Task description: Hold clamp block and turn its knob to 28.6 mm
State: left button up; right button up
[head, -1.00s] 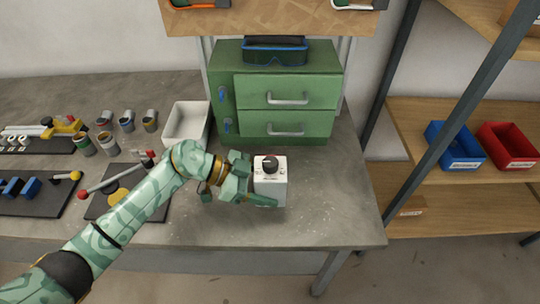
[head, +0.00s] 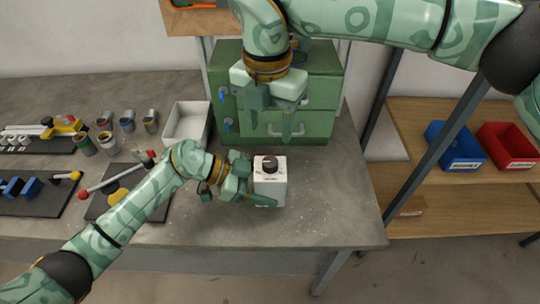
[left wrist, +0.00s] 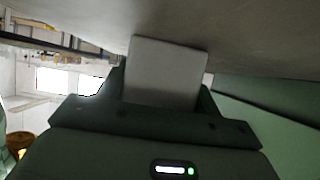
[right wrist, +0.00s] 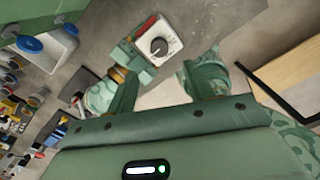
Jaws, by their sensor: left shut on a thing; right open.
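The clamp block (head: 269,187) is a white box standing upright on the grey bench, with a dark round knob (head: 269,164) on top. My left gripper (head: 262,190) is shut on the block from its left side. The block also fills the space between the fingers in the left wrist view (left wrist: 165,72). My right gripper (head: 271,122) is open and empty, above and behind the block, in front of the green cabinet. In the right wrist view the knob (right wrist: 159,46) shows from above with a pale pointer line, beyond the fingertips; the dial's numbers are too small to read.
The green drawer cabinet (head: 325,90) stands behind the block. A white tray (head: 186,124) and several small cups stand to the left, beside toggle-clamp fixtures (head: 113,190) on dark plates. The bench is clear right of the block. A shelf with blue (head: 455,146) and red bins is at right.

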aim_at(270, 162)
notch_tip(270, 162, down, 10)
jog(key=shift+d+r, duration=0.1)
jog(key=shift+r, duration=0.05)
jog(key=c, duration=1)
